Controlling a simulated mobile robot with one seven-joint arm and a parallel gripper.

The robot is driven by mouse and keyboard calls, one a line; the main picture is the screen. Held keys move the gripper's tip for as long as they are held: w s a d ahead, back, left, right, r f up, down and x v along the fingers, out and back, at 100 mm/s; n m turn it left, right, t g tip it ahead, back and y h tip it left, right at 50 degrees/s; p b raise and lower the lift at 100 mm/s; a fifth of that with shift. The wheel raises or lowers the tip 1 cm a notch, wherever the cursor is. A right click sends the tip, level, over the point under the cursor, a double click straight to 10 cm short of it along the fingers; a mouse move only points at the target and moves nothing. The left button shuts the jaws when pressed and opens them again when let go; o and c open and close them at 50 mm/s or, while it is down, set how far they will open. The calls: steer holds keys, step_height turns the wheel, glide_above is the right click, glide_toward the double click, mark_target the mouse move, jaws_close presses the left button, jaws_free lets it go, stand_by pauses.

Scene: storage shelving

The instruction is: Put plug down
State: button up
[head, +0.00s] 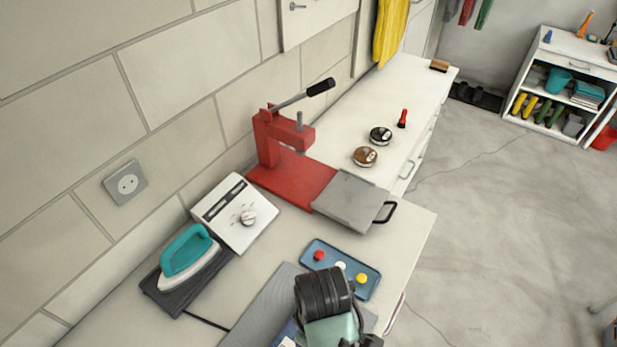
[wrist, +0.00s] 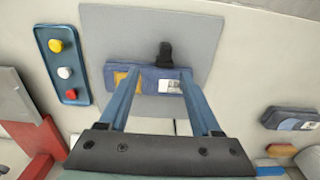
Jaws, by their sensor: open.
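A small black piece (wrist: 165,55), which looks like the plug, rests at the far edge of a blue block with yellow and white patches (wrist: 150,80). I cannot tell whether the two touch. The block lies on a grey mat (wrist: 200,35), which also shows in the head view (head: 262,310). My gripper (wrist: 161,73) is open, its two blue fingers apart over the block, with the black piece just beyond the tips. In the head view my arm hides this spot. A dark cord (head: 207,322) runs from near the teal iron (head: 188,250) towards the mat.
A blue tray with red, white and yellow buttons (head: 318,267) lies beside the mat. A red press (head: 285,150) with a grey plate stands behind it. A wall socket (head: 125,184) is at left. Another blue-grey block (wrist: 290,119) lies right in the wrist view.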

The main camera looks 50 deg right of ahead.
steer(key=f, duration=0.5)
steer(key=shift+w+a+p, duration=0.15)
steer(key=shift+a+p, duration=0.05)
steer(key=shift+p, duration=0.2)
steer(key=f, duration=0.3)
steer(key=f+p, duration=0.1)
steer(key=shift+a+f, duration=0.35)
steer(key=shift+a, duration=0.05)
steer(key=shift+f, duration=0.35)
jaws_close()
